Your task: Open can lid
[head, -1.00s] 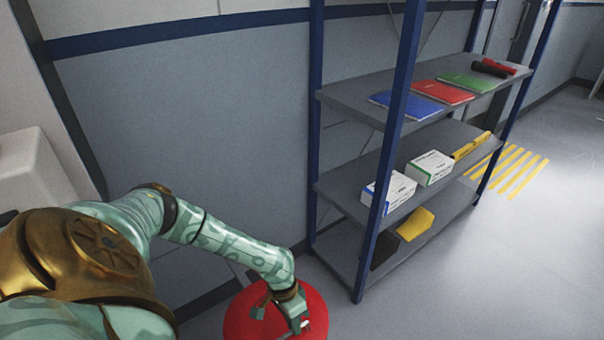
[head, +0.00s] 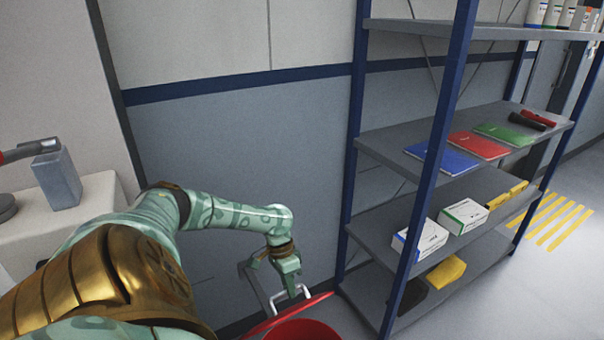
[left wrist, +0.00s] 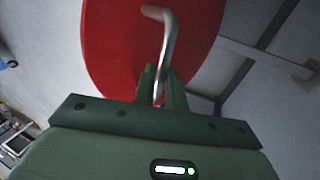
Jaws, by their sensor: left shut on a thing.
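The red can (head: 303,331) stands at the bottom of the head view, cut off by the frame edge, and part of its open top shows. Its red lid (head: 290,316) is tilted up at the left side of the can. A pale metal handle (head: 303,291) sticks up from the lid. My left gripper (head: 291,294) is shut on this handle. In the left wrist view, the fingers (left wrist: 162,88) close around the bent metal handle (left wrist: 168,45), with the red lid (left wrist: 115,50) behind it. My right gripper is not in view.
A shelf unit with blue posts (head: 437,140) stands right of the can, holding notebooks (head: 478,146), white boxes (head: 463,217) and yellow items. A white surface at left bears a grey block (head: 56,180). A grey wall is behind; open floor lies at right.

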